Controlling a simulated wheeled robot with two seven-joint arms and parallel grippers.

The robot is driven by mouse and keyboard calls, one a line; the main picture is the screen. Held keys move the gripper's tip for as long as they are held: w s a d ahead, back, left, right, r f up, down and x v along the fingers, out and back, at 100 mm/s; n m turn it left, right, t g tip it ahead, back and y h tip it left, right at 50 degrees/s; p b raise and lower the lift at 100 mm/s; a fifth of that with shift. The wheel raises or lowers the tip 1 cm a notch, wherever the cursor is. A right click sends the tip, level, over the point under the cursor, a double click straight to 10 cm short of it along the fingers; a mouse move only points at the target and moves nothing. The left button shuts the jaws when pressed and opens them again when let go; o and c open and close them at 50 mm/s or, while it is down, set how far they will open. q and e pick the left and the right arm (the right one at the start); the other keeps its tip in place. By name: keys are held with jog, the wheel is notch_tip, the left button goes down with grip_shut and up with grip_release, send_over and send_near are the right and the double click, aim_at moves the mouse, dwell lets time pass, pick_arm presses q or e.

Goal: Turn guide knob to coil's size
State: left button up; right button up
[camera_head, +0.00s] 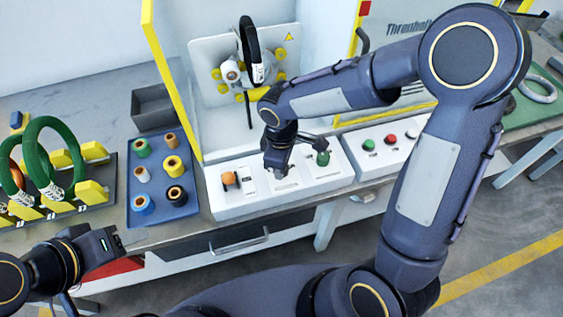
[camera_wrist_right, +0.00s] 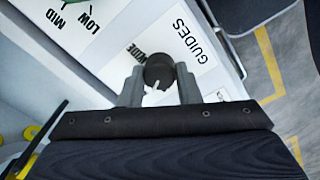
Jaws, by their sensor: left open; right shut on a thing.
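The guide knob (camera_wrist_right: 159,70) is dark and round, on a white panel beside the printed words GUIDES and WIDE. My right gripper (camera_wrist_right: 158,84) has its two fingers on either side of the knob and is shut on it. In the head view my right gripper (camera_head: 277,167) is at the control panel (camera_head: 238,205), and its arm hides the guide knob. A black coil (camera_head: 251,52) with a white label stands upright in the wrapping machine. The pointer's exact setting is too small to read. My left gripper (camera_head: 134,239) is open and empty at the lower left.
An orange knob (camera_head: 229,178) and a green knob (camera_head: 323,158) stand on the panel beside my right gripper. A blue tray (camera_head: 160,205) of tape rolls and a rack with green coils (camera_head: 42,160) are left. Red and green buttons (camera_head: 390,139) are right.

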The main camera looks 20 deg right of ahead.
jog(key=shift+r, duration=0.1)
dwell(0.4)
jog(key=o, duration=1)
notch_tip(320, 180, up, 8)
jog(key=shift+f, duration=0.1)
jog(key=s+d+r+m+t+y, duration=0.1)
jog(key=s+d+m, duration=0.2)
jog(key=s+m, duration=0.1)
jog(key=s+d+r+m+t+y, duration=0.1)
jog(key=s+d+r+m+t, duration=0.1)
jog(key=s+m, duration=0.3)
jog(key=s+d+r+m+t+y, duration=0.1)
jog(key=s+d+m+t+y, duration=0.1)
jog(key=s+d+m, duration=0.2)
jog(key=shift+s+d+r, duration=0.1)
jog(key=shift+s+r, duration=0.1)
jog(key=shift+s, duration=0.65)
jog(key=shift+s+d+r, duration=0.1)
jog(key=shift+s+r, duration=0.1)
jog(key=shift+s, duration=0.6)
